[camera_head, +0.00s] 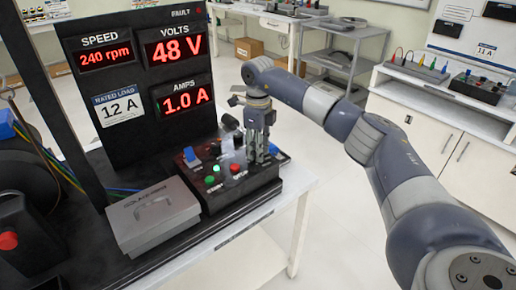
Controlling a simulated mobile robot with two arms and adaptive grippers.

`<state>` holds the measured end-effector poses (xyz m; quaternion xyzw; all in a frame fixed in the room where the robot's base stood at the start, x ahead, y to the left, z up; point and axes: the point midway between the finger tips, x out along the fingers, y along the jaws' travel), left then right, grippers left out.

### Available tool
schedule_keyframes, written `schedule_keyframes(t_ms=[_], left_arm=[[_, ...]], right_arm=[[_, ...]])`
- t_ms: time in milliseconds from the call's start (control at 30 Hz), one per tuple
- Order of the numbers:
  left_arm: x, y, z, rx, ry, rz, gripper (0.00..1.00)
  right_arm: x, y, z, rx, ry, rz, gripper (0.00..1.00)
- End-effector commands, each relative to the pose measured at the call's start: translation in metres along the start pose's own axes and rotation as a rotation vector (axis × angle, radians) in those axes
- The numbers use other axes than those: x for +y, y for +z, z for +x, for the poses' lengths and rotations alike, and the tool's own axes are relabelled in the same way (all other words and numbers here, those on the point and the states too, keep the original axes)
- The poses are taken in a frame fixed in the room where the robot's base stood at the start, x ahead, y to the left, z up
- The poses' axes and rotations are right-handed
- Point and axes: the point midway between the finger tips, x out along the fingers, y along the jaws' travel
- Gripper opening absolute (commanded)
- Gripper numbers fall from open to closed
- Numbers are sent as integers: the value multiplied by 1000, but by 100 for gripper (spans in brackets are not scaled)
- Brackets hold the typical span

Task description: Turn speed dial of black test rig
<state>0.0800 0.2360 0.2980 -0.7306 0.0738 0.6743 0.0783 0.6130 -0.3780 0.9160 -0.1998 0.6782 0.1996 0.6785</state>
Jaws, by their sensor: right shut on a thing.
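The black test rig has an upright display panel (135,75) that reads speed 240 rpm, 48 V, 1.0 A, with a rated load label of 12 A. My right gripper (259,158) points down at the right part of the box top. Its fingers are shut on the speed dial, which they mostly hide. My left gripper is out of view.
A black motor-like unit with a red knob (8,240) stands at far left. A grey cart (343,60) and white cabinets (430,130) are behind; the floor between is clear.

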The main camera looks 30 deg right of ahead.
Motion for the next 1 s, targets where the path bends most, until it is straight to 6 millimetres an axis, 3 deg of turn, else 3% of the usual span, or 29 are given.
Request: schedule_keyframes(t_ms=[367,1000], left_arm=[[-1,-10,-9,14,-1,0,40],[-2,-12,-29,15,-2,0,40]], right_arm=[[0,0,-2,1,1,-123,2],[0,0,-1,1,0,-706,2]])
